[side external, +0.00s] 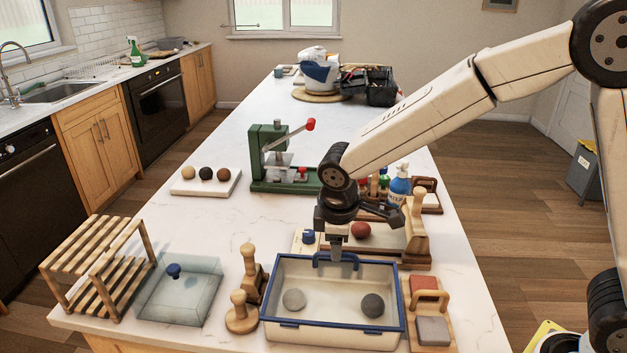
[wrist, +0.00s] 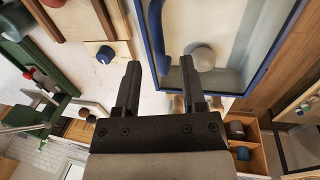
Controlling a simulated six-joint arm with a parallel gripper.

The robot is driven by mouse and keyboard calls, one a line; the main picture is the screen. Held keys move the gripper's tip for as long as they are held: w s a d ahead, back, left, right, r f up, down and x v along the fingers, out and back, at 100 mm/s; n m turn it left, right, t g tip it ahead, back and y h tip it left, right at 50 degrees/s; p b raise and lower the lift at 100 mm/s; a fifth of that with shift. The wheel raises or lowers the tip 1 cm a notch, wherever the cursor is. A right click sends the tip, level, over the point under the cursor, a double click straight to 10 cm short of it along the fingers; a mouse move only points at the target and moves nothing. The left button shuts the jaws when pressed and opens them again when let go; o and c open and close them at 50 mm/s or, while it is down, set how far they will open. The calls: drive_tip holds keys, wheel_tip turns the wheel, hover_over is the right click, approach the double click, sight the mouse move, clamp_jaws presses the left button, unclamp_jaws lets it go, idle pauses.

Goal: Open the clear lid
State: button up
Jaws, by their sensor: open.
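The clear lid (side external: 200,292) with a blue knob (side external: 173,270) lies flat on the counter, left of the blue-rimmed bin (side external: 333,330). The bin is uncovered and holds a pale grey ball (side external: 294,299) and a darker grey ball (side external: 373,305). My gripper (side external: 337,252) points down at the bin's back edge, by its blue handle (side external: 350,258). In the wrist view my gripper (wrist: 160,64) is open, and the blue handle (wrist: 156,35) shows beyond and between its fingertips. I cannot tell whether a finger touches it. The lid is not clearly seen in the wrist view.
A wooden rack (side external: 95,262) stands left of the lid. Wooden stamps (side external: 241,315) stand between lid and bin. A board with sponges (side external: 431,330) lies right of the bin. A green press (side external: 280,165) and a tray of balls (side external: 205,182) are farther back.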

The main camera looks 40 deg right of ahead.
drive_tip(key=shift+w+d+f, duration=0.15)
drive_tip(key=shift+f, duration=0.95)
drive_tip(key=shift+c, duration=0.3)
clamp_jaws()
idle(0.5)
